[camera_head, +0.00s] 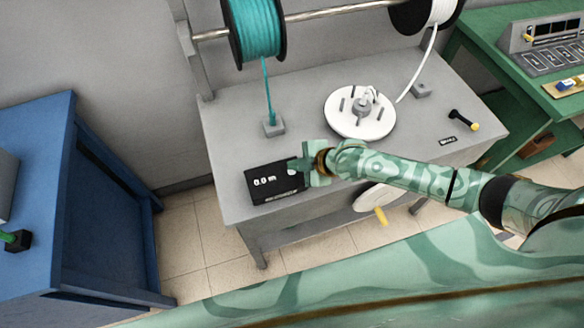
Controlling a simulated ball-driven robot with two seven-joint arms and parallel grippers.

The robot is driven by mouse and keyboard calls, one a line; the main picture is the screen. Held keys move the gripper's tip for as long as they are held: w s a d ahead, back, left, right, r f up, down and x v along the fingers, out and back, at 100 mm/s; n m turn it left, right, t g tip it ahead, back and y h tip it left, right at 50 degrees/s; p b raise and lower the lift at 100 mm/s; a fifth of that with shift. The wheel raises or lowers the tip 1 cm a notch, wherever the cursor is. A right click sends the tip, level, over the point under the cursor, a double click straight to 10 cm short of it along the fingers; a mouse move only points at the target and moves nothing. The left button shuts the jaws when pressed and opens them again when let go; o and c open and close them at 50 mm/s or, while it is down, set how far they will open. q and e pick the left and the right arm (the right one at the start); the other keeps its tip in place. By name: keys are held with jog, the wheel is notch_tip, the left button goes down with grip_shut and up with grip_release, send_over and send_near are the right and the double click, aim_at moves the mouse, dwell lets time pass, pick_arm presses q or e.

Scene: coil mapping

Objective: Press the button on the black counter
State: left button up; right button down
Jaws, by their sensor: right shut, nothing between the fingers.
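The black counter (267,187) lies at the front left of the grey table and shows "0.0 m" on its face. My right gripper (295,165) is shut and empty. Its fingertips are over the counter's upper right part, and I cannot tell whether they touch it. The button on the counter cannot be made out; the gripper covers that side. My left gripper is not in view.
The grey table (228,130) carries a white round plate (345,122) with pegs. A teal spool (258,30) and a white spool (425,12) hang on a rod above. A blue cabinet (60,170) stands left, a green bench (480,75) right.

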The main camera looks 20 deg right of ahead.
jog(key=shift+r, duration=0.25)
notch_tip(320, 180, up, 5)
jog(key=p, duration=0.4)
jog(key=shift+f+p, duration=0.1)
jog(key=shift+p, duration=0.2)
dwell(0.6)
